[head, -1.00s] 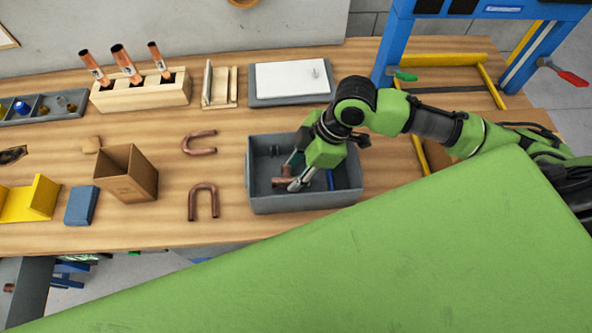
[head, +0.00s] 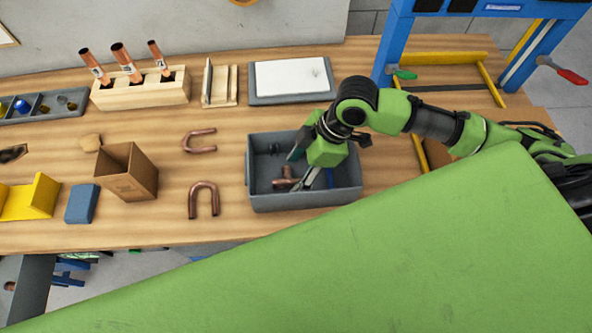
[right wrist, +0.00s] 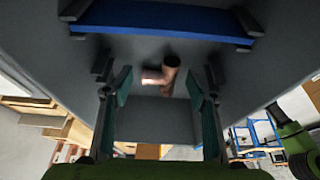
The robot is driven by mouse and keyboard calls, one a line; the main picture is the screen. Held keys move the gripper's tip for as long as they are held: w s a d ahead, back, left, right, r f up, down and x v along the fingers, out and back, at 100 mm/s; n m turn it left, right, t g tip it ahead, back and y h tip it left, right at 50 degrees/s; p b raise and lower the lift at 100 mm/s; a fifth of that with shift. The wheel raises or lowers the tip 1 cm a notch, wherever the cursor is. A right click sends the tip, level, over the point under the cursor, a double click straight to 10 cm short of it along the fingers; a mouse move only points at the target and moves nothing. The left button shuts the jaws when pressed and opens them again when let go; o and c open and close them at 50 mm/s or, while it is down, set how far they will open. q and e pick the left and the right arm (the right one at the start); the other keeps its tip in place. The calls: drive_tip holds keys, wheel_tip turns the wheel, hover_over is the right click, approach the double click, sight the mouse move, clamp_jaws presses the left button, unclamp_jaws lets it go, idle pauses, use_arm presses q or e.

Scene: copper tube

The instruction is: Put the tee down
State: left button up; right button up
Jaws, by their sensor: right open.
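The copper tee (head: 286,178) lies on the floor of the grey bin (head: 249,190), near its front wall. The right wrist view shows the same tee (right wrist: 168,75) beyond the fingertips, apart from both fingers. My right gripper (head: 302,170) reaches down into the bin, beside the tee. In the right wrist view its two fingers (right wrist: 160,85) are spread wide with nothing between them. My left gripper is not in view.
The bin walls surround the gripper.

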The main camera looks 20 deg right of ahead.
drive_tip(key=b+v, duration=0.1)
drive_tip(key=v, duration=1)
